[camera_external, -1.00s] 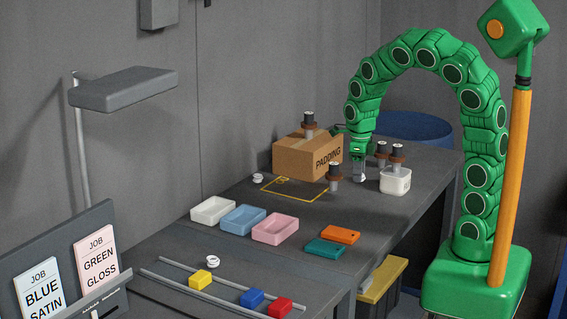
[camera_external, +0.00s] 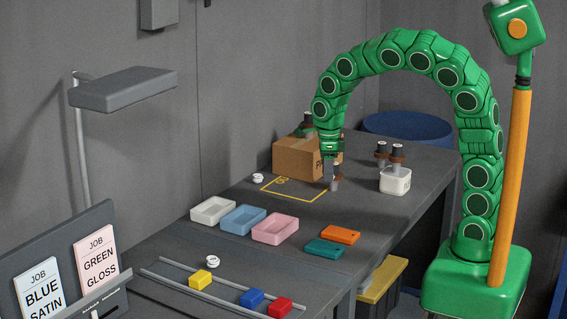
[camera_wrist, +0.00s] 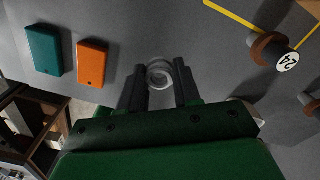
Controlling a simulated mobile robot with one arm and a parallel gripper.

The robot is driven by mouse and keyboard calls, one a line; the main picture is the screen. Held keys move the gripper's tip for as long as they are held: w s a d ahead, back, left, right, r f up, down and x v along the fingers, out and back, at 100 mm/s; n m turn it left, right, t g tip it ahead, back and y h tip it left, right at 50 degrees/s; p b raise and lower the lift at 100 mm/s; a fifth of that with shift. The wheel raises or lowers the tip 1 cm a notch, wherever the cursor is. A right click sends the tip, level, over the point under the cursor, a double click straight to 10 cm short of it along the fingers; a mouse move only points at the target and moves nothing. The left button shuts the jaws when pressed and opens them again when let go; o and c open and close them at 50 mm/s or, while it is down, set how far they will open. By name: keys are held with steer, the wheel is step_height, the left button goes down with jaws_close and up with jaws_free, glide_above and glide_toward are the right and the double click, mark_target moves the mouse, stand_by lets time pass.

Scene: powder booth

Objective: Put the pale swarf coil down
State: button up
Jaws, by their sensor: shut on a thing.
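The pale swarf coil (camera_wrist: 159,73) is a light grey ring between the two dark fingers of my gripper (camera_wrist: 160,92) in the wrist view. My gripper is shut on it. The coil is too small to make out there. I cannot tell whether the coil touches the bench.
A yellow outline (camera_external: 291,198) lies left of my gripper. A white container (camera_external: 395,181) holds more cylinders. Trays (camera_external: 275,229) and teal (camera_external: 326,248) and orange blocks (camera_external: 340,234) lie nearer the front.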

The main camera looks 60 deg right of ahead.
steer(key=a+r+n, duration=0.2)
steer(key=a+n, duration=0.6)
steer(key=a, duration=2.1)
steer(key=s+a+n, duration=0.3)
steer(key=s+a, duration=0.4)
steer(key=a, duration=0.6)
steer(key=s+a+n, duration=0.4)
steer(key=s+a, duration=0.2)
steer(key=a, duration=0.6)
steer(key=shift+w+a+f, duration=1.15)
steer(key=shift+a+f, duration=0.35)
steer(key=shift+a, duration=0.45)
steer(key=shift+w+a+f, duration=1.15)
steer(key=shift+a+f, duration=0.4)
steer(key=shift+a, duration=0.4)
steer(key=shift+w+a+f, duration=1.15)
steer(key=shift+a+f, duration=0.35)
steer(key=shift+a, duration=0.45)
steer(key=shift+w+a+f, duration=0.15)
steer(key=shift+a+f, duration=0.05)
steer(key=shift+f, duration=0.1)
steer(key=shift+f, duration=1.5)
